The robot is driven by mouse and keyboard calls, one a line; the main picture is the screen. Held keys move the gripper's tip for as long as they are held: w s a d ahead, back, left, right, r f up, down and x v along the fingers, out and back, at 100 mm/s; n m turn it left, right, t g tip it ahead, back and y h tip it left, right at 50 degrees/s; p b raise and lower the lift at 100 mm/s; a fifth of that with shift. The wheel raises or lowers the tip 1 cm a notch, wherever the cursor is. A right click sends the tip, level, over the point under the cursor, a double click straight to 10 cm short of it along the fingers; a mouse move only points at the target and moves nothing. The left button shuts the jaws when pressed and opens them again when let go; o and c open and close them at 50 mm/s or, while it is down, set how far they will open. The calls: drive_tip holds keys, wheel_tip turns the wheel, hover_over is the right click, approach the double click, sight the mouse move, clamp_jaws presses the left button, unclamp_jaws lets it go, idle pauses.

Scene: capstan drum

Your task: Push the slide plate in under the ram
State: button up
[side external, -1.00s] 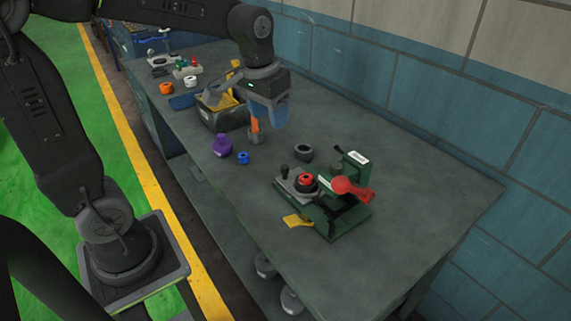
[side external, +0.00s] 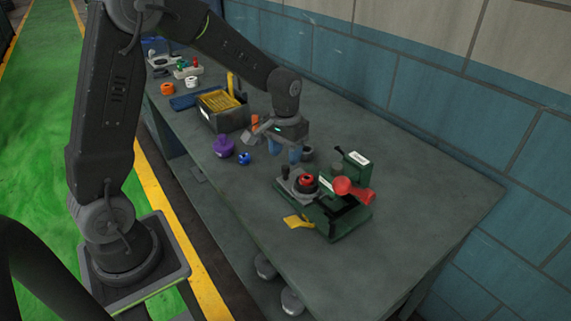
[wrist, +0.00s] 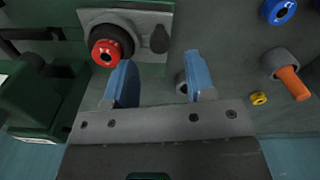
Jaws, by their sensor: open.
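The slide plate (side external: 287,187) is a grey plate with a dark knob (side external: 285,172) and a red-and-black ring part (side external: 306,183) on it. It sits out at the left side of the green press (side external: 350,221). The wrist view also shows the plate (wrist: 145,18), the knob (wrist: 159,40) and the ring part (wrist: 110,52). A red ball and lever (side external: 345,187) are on the press; I cannot clearly make out the ram. My gripper (side external: 280,150) is open and empty, above the table and behind-left of the plate. Its blue fingers (wrist: 162,80) are apart in the wrist view.
A purple part (side external: 223,147) and a blue ring (side external: 244,159) stand left of the press. A dark bin (side external: 229,120) with yellow contents is farther back. An orange peg in a grey ring (wrist: 292,82) is nearby. The table's front right is clear.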

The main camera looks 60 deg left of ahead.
sight(285, 167)
drive_tip(key=shift+f, duration=2.05)
drive_tip(key=shift+c, duration=0.2)
clamp_jaws()
